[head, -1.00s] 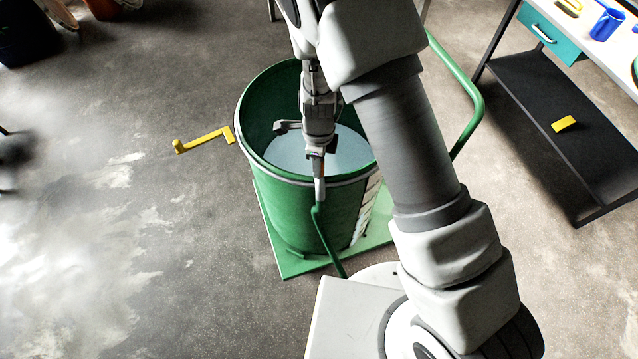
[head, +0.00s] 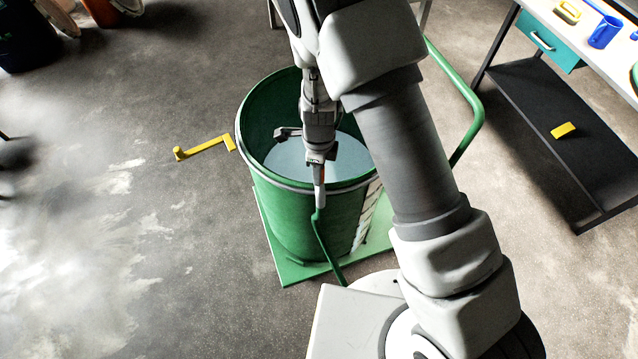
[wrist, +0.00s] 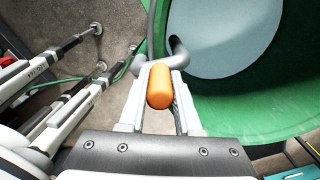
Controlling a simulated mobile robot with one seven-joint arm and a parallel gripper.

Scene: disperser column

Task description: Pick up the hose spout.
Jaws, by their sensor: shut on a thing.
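My gripper (head: 319,158) is at the near rim of the green drum (head: 306,214), pointing down. In the wrist view my gripper (wrist: 160,100) has its two fingers closed on the orange part of the hose spout (wrist: 160,84). A grey bent tube (wrist: 178,54) shows just beyond the fingertips; I cannot tell exactly how it joins the orange part. In the head view a slim grey piece hangs below the gripper, and the green hose (head: 319,238) runs down from it outside the drum. The spout's orange part is mostly hidden in the head view.
The drum holds grey liquid (head: 345,160) and stands on a green base plate (head: 290,272). A green tubular handle (head: 474,110) rises at its right. A yellow crank (head: 205,147) is at its left. A workbench with a dark lower shelf (head: 555,95) stands at right.

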